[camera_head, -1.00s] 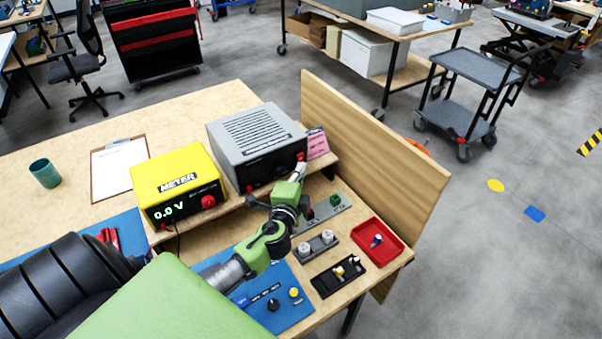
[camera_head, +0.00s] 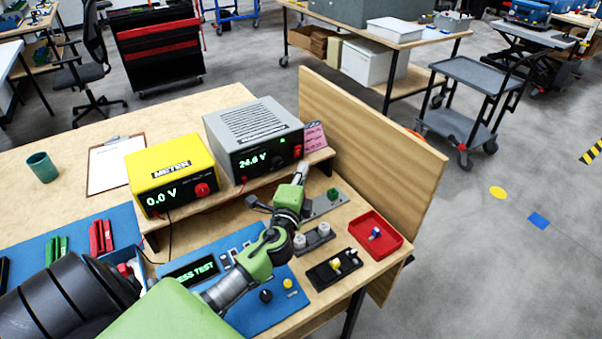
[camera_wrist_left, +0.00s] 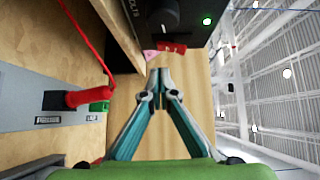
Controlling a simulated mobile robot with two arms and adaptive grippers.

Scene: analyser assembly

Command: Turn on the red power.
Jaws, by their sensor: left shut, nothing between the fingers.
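The grey power supply (camera_head: 252,132) stands on the wooden shelf, its display (camera_head: 254,161) lit green at about 24.6 V. Its red power switch (camera_head: 297,151) is at the right of the front panel. In the left wrist view the red switch (camera_wrist_left: 173,48) lies just beyond my fingertips, and a green lamp (camera_wrist_left: 207,21) glows on the dark panel. My left gripper (camera_head: 302,168) is shut and empty, just below and in front of the switch. In the left wrist view its fingertips (camera_wrist_left: 160,72) meet; contact with the switch cannot be told. My right gripper is not in view.
The yellow meter (camera_head: 173,175) reads 0.0 V beside the supply. A wooden side panel (camera_head: 375,160) stands close on the right. A red tray (camera_head: 375,239) and a black fixture (camera_head: 334,269) lie near the right edge. A lit screen (camera_head: 191,271) is on the blue mat.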

